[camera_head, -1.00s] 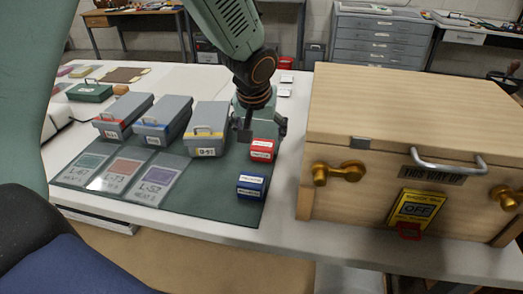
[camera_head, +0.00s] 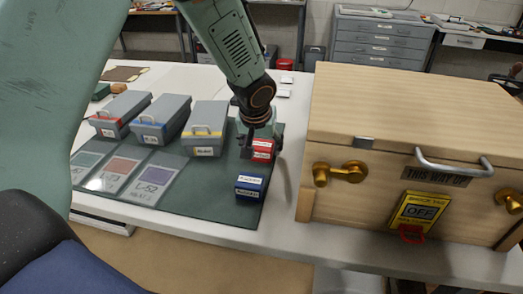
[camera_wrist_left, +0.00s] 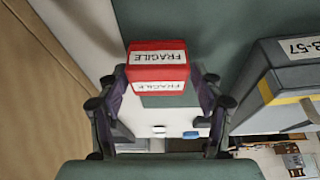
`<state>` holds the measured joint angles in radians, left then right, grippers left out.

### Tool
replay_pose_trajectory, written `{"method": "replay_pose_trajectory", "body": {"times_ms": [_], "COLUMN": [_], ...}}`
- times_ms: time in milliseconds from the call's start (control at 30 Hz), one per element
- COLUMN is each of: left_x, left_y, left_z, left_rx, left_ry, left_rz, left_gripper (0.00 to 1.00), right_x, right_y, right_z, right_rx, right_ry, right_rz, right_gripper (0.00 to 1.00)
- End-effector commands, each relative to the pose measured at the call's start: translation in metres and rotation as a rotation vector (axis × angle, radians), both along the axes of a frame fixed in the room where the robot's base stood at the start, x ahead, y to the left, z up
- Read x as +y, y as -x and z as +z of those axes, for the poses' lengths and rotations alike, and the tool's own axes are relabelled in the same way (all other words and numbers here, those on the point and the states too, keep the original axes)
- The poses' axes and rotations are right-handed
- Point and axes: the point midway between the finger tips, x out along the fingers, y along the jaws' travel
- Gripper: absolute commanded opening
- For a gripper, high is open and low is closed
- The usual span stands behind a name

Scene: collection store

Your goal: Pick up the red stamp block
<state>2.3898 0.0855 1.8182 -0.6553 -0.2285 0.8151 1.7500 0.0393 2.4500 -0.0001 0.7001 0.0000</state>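The red stamp block (camera_head: 262,149) sits at the right part of the dark green mat (camera_head: 205,200), behind the blue block (camera_head: 250,187). My left gripper (camera_head: 261,143) is down at the red block, with one finger at each side of it. In the left wrist view the red block (camera_wrist_left: 157,68), labelled FRAGILE, stands between the two fingertips (camera_wrist_left: 158,76) of my open left gripper. The fingertips are very close to its sides; I cannot tell whether they touch. My right gripper is not in view.
Grey boxes with red, blue and yellow (camera_head: 205,129) trim stand left of the gripper. Flat labelled cards (camera_head: 152,181) lie in front of them. A large wooden crate (camera_head: 400,120) with brass latches stands close on the right, past a strip of white table (camera_head: 284,195).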

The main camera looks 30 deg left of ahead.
Motion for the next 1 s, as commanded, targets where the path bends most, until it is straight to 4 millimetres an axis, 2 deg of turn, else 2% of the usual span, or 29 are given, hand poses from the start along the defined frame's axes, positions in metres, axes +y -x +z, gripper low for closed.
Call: {"method": "replay_pose_trajectory", "body": {"times_ms": [33,500,767,867,1000], "left_x": [0.000,-0.001,-0.002,-0.001,-0.001], "left_y": [0.000,0.000,0.000,-0.001,-0.001], "left_z": [0.000,-0.001,0.004,0.019,0.048], "left_rx": [0.000,0.003,0.003,0.000,-0.002], "left_ry": [0.000,0.000,0.000,-0.001,0.000], "left_rz": [-0.001,0.000,0.000,0.001,0.002], "left_gripper": [0.59,0.21,0.21,0.21,0.21], "right_x": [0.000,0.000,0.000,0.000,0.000], "right_y": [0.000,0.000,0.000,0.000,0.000], "right_z": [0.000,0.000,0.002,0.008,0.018], "right_rx": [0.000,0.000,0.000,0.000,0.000], "right_ry": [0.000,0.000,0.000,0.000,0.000], "right_rz": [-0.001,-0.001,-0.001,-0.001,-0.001], "right_gripper": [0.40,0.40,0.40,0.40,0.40]}}
